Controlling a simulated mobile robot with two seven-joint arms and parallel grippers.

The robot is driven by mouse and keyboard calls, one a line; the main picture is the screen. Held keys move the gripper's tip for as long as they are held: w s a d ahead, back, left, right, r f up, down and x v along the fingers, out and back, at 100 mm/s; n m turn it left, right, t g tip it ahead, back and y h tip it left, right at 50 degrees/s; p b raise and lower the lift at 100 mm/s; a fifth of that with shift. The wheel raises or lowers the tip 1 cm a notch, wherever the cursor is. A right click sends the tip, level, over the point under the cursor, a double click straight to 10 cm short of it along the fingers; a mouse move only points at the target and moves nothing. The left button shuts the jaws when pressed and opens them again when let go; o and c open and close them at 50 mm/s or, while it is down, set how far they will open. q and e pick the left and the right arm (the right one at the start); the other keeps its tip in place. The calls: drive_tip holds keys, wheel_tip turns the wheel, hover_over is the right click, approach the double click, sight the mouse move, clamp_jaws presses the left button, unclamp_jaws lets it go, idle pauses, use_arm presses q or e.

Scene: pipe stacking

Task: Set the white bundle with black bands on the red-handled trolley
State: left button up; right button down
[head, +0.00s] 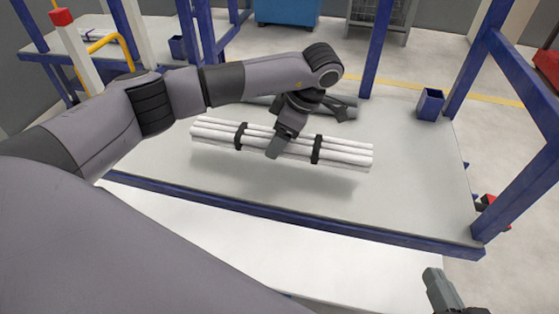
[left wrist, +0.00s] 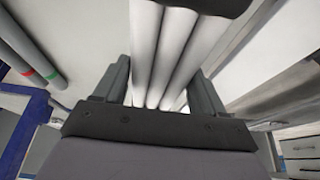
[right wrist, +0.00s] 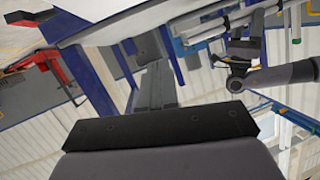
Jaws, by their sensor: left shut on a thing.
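The white bundle with black bands (head: 345,155) is several long white pipes held by two black bands. My left gripper (head: 276,148) is shut around the bundle's middle from above. A shadow lies under the bundle, which appears raised a little above the table. In the left wrist view the white pipes (left wrist: 143,50) run between the two fingers. My right gripper (head: 440,290) is at the bottom right, empty, away from the bundle. In the right wrist view its fingers (right wrist: 156,85) appear together. A red handle-like frame (right wrist: 62,68) shows there at the left; I cannot tell whether it is the trolley's.
The grey table (head: 420,170) has blue edges and blue posts at its right. Grey pipes (head: 343,108) lie behind the bundle. A blue bin (head: 430,103) stands at the back right. Red parts (head: 487,201) show beyond the table's right edge.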

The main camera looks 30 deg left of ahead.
use_arm(q)
drive_tip(key=shift+f, duration=0.8)
wheel_tip(320, 180, down, 4)
drive_tip(key=shift+f+b, duration=0.1)
drive_tip(key=shift+b, duration=0.85)
use_arm(e)
drive_tip(key=shift+s+d+r+n+t, duration=0.1)
drive_tip(key=shift+s+d+n+t, duration=0.15)
drive_tip(key=shift+d+n+t, duration=0.3)
drive_tip(key=shift+d, duration=0.1)
use_arm(q)
drive_tip(key=o, duration=1.3)
drive_tip(key=shift+f, duration=0.1)
